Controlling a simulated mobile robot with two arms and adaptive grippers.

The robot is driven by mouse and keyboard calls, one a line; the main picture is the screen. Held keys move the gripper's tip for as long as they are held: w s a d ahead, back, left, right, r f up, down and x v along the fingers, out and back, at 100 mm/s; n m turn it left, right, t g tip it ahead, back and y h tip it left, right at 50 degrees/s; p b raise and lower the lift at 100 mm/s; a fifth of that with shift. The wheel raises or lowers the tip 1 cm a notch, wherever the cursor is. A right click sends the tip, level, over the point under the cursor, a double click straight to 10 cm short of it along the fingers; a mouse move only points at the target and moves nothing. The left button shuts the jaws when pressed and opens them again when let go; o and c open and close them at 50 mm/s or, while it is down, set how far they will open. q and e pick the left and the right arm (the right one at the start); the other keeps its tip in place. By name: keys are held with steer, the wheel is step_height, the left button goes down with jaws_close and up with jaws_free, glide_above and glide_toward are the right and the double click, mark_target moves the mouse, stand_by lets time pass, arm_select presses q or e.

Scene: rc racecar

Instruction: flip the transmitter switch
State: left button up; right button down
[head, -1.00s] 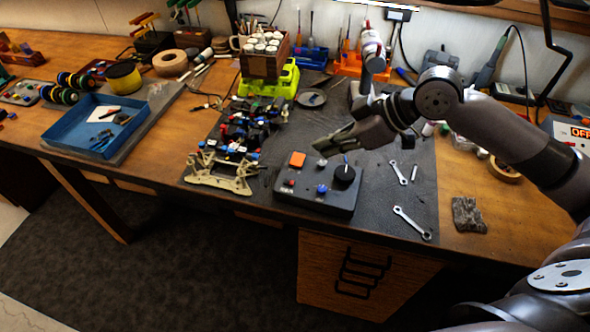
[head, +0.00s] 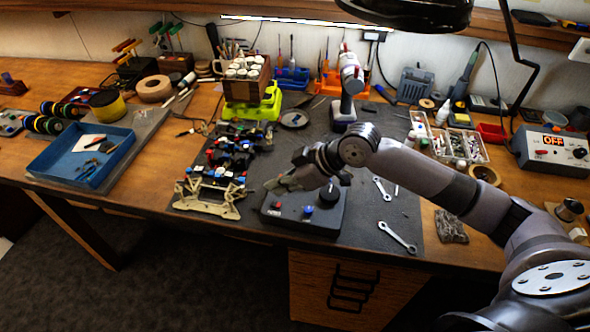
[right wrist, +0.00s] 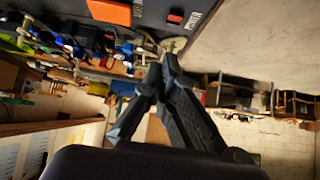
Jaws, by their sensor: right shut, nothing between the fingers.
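The dark transmitter box (head: 300,222) lies on the black mat, with a red switch (head: 277,205), a blue knob (head: 308,210) and a black dial (head: 330,195) on top. My right gripper (head: 268,185) is shut and empty, over the box's back left edge. It hides the orange button in the head view. In the right wrist view the fingertips (right wrist: 162,68) are together. The orange button (right wrist: 110,12) and a red switch (right wrist: 174,18) by a printed label show beyond them. Whether the fingertips touch the box is unclear. My left gripper is not in view.
The car chassis (head: 208,200) stands just left of the box. Wrenches (head: 398,236) lie to its right on the mat (head: 370,225). A blue tray (head: 60,172) is at the left. A power supply (head: 550,150) showing OFF is at the right.

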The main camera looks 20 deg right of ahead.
mark_target(277, 202)
steer(key=shift+s+d+f+p, duration=0.1)
steer(key=shift+f+p, duration=0.05)
steer(key=shift+f, duration=0.75)
steer(key=shift+s+d+f+p, duration=0.1)
steer(key=shift+f+p, duration=0.05)
steer(key=shift+f, duration=0.7)
steer(key=shift+f+y+b, duration=0.3)
steer(key=shift+f+b, duration=0.4)
steer(key=shift+b, duration=0.35)
steer(key=shift+d+r+t, duration=0.1)
steer(key=shift+r+t, duration=0.2)
steer(key=shift+r, duration=0.1)
steer(key=shift+w+a+r+p, duration=0.25)
steer(key=shift+w+a+p, duration=0.2)
steer(key=shift+a+p, duration=0.2)
